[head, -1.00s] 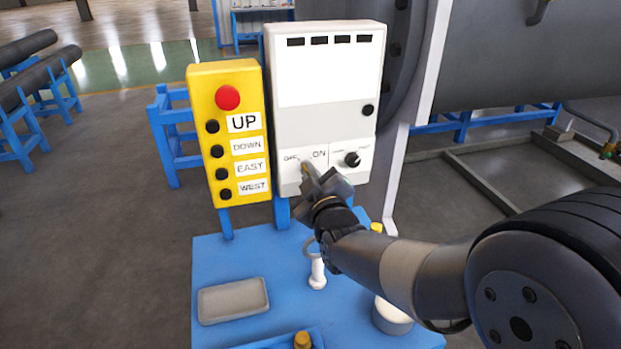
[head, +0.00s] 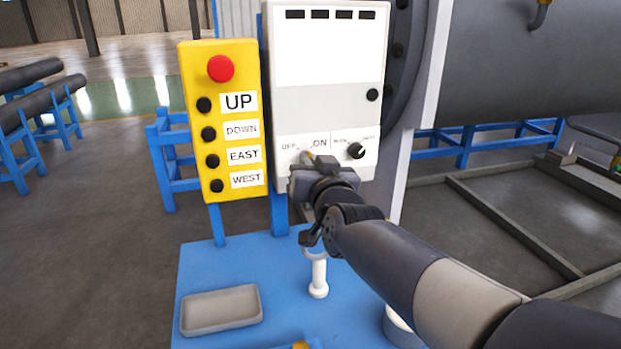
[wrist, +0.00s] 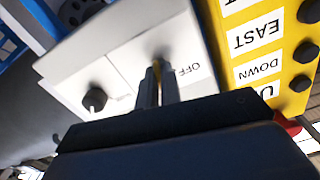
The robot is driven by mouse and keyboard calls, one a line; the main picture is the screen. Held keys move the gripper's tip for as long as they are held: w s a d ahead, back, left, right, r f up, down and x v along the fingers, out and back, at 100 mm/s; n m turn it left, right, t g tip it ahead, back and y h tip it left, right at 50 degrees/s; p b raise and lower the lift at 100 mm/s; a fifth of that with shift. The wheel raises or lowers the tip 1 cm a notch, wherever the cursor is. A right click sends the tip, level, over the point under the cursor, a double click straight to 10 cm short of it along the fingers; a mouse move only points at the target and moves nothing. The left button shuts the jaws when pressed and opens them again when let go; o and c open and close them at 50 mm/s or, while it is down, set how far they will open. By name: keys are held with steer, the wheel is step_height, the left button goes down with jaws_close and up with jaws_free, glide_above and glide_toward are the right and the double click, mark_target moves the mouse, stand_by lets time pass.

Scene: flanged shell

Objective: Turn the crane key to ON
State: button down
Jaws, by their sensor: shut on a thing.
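The white control box (head: 328,100) stands upright with OFF and ON printed on its lower panel. The crane key (head: 307,157) is a small brass-coloured piece at that panel, between the two labels. My gripper (head: 308,163) is at the key, and its jaws are shut on it. In the wrist view my gripper's fingers (wrist: 157,84) meet the white panel beside the OFF label. They hide most of the key, so I cannot read its exact angle there.
A yellow button box (head: 225,120) with a red button stands just left. A black knob (head: 355,151) is right of the key. The blue table (head: 225,262) below carries a grey tray (head: 221,310) and a white upright piece (head: 318,275).

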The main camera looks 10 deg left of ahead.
steer(key=shift+m+b, duration=1.75)
steer(key=shift+m, duration=1.45)
steer(key=c, duration=1.6)
jaws_free()
